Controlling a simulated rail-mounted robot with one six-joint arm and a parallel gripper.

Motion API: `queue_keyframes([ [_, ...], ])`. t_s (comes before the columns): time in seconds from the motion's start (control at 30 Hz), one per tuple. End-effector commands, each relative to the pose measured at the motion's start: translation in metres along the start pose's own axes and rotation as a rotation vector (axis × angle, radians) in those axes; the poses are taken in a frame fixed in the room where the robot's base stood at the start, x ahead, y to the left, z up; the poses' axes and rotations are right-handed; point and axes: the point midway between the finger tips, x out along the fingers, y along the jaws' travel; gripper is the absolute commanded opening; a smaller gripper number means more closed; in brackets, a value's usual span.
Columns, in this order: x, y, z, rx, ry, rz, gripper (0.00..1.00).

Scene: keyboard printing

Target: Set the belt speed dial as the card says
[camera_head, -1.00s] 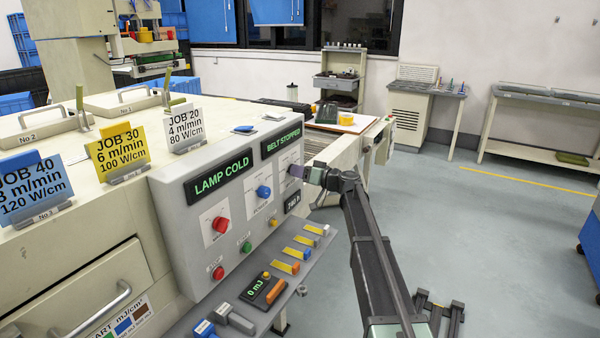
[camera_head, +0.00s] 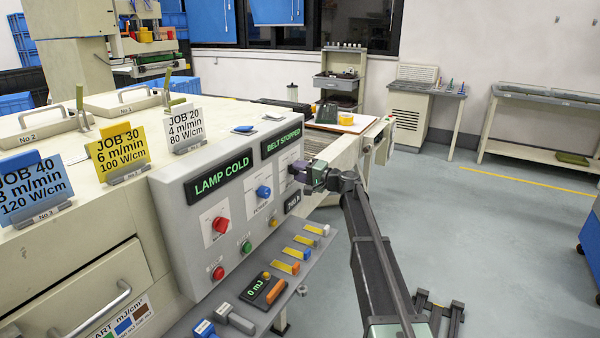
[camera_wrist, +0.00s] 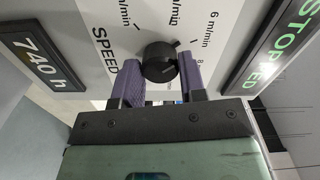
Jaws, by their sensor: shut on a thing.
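The black belt speed dial (camera_wrist: 158,62) is on a white plate marked SPEED, with m/min marks around it. My gripper (camera_wrist: 153,68) has its purple fingers on either side of the dial, shut on it. In the head view my gripper (camera_head: 303,172) is at the right end of the grey control panel and hides the dial. "6 m/min" is readable beside the dial; I cannot tell its exact setting. Three job cards stand on the machine: white JOB 20 (camera_head: 185,126), 4 m/min; yellow JOB 30 (camera_head: 118,154), 6 m/min; blue JOB 40 (camera_head: 35,187), 8 m/min.
The panel has a LAMP COLD display (camera_head: 221,178), a BELT STOPPED display (camera_head: 282,141), a red knob (camera_head: 221,225) and a blue knob (camera_head: 263,191). A "740 h" display (camera_wrist: 42,61) is near the dial. A shelf with tools (camera_head: 298,250) juts out below. Floor at right is open.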

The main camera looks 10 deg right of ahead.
Motion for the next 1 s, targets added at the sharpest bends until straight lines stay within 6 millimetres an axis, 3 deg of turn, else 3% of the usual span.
queue_keyframes([
  [1.0, -0.0007, 0.0002, 0.0005, 0.929, 0.0, 0.002, 0.14],
])
